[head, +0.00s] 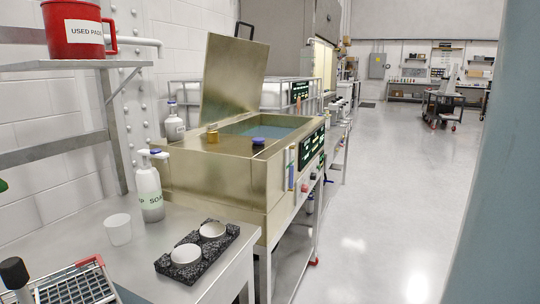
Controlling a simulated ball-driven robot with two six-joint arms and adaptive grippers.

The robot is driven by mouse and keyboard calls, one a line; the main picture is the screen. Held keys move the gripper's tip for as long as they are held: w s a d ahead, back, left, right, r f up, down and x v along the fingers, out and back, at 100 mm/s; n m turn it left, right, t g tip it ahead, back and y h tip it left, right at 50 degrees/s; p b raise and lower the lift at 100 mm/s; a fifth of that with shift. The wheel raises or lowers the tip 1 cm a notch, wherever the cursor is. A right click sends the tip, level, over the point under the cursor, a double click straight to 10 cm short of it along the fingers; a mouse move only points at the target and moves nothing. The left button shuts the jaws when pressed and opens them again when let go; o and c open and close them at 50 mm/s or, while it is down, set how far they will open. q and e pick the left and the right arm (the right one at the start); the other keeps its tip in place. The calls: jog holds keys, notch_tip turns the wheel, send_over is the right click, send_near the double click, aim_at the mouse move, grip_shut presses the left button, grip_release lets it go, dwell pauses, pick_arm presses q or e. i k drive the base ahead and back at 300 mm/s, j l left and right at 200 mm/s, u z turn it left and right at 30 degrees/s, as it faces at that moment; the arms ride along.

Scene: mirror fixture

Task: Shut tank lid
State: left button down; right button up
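The brass-coloured tank (213,165) stands on a metal stand along the left wall, with bluish liquid (262,131) showing in its opening. Its lid (228,75) is open, standing up and tilted slightly back at the tank's far-left side. A dark handle (244,29) shows at the lid's top edge. Neither of my grippers is in view.
A soap bottle (149,193), a white cup (118,229) and a black speckled holder with two white round pieces (198,249) stand on the near metal table (75,220). A shelf holds a red bucket (75,30). Open floor (390,190) lies to the right.

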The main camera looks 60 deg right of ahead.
aim_at(234, 71)
jog(key=l+z, duration=0.1)
jog(key=z, duration=1.75)
